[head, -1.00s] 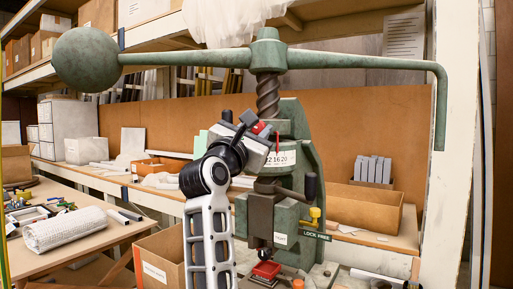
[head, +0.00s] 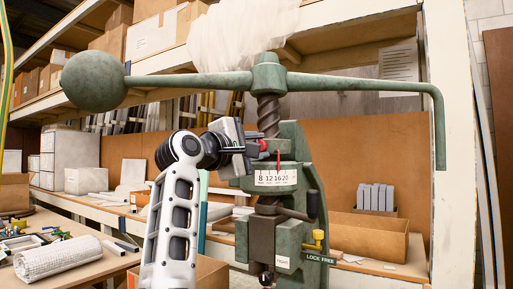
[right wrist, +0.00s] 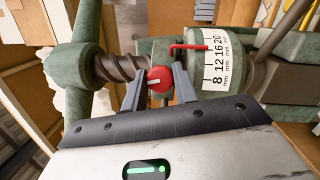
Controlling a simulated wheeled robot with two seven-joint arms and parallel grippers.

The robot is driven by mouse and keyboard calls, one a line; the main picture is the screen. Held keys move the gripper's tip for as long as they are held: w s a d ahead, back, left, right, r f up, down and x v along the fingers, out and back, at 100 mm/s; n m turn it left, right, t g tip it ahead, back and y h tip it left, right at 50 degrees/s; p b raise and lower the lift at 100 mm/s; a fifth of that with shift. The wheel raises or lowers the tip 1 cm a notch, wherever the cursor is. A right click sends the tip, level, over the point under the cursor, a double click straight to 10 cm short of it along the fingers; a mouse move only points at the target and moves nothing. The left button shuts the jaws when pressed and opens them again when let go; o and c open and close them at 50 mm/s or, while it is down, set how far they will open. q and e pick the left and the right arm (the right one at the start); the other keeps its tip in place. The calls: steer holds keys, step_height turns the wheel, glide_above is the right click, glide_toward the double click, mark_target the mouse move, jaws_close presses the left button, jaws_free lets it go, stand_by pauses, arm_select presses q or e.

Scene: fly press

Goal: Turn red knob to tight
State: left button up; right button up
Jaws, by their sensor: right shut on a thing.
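The red knob (right wrist: 159,79) is round with a pale line across its face. It sits on the green fly press beside the steel screw (right wrist: 122,67). My right gripper (right wrist: 160,88) is shut on the knob, with one finger on each side of it. In the head view my right gripper (head: 253,148) reaches the press from the left and the red knob (head: 264,147) shows only partly at its fingertips. A white scale (head: 275,178) with a red pointer sits just below. I see no "tight" marking. My left gripper is not in view.
The press's long arm (head: 345,81) spans above, with a ball weight (head: 94,80) at left and a bent-down handle at right. A dark handle (head: 313,205) and a yellow knob (head: 318,236) by a "LOCK FREE" label stand below. A cluttered table (head: 95,262) is at left.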

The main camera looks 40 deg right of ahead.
steer(key=shift+m+y, duration=0.5)
steer(key=shift+m, duration=0.7)
steer(key=shift+p, duration=0.3)
steer(key=o, duration=0.9)
steer(key=shift+o, duration=0.2)
